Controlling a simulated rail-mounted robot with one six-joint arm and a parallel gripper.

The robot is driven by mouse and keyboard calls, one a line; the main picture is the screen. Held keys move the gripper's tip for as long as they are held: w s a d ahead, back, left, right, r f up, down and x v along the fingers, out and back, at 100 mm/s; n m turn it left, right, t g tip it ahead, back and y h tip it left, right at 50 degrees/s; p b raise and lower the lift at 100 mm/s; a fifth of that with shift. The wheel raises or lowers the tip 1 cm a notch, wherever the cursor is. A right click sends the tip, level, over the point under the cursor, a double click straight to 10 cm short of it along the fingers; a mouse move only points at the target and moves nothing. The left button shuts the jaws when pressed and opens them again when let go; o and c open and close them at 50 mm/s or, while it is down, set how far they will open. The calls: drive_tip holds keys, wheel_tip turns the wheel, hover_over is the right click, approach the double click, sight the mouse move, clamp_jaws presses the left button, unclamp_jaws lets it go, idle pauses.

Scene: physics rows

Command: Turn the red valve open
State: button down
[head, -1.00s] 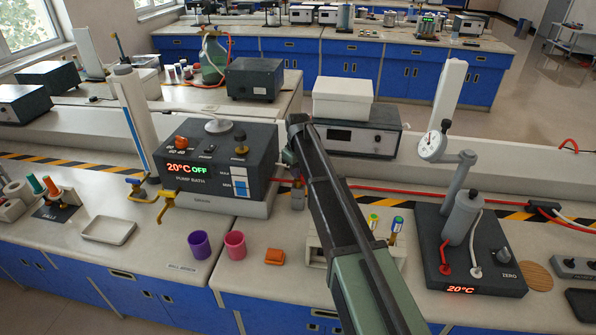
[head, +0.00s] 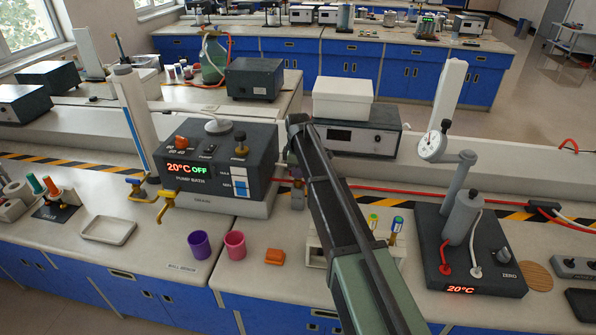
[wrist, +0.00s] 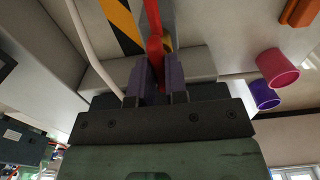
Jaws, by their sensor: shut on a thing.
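In the wrist view, a red bar (wrist: 155,28), seemingly the red valve's lever, runs up from between my two purple fingers. My gripper (wrist: 162,72) is closed around it, with a finger on either side. In the head view my gripper (head: 294,168) is mostly hidden behind my forearm, just right of the pump bath (head: 222,160). The valve's body and how far it is turned are hidden there. The pump bath's display reads 20°C OFF.
A yellow tap (head: 168,203) sticks out in front of the pump bath. A purple cup (head: 200,245), a pink cup (head: 235,245) and an orange block (head: 274,257) stand near the front edge. A red hose (head: 395,188) runs along the bench to the right. A dial-gauge stand (head: 470,245) stands at right.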

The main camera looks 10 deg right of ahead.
idle(0.4)
drive_tip(key=c, duration=1.1)
unclamp_jaws()
drive_tip(key=shift+c, duration=0.2)
wheel_tip(320, 180, up, 11)
drive_tip(key=p, duration=1.1)
drive_tip(key=shift+f, duration=0.15)
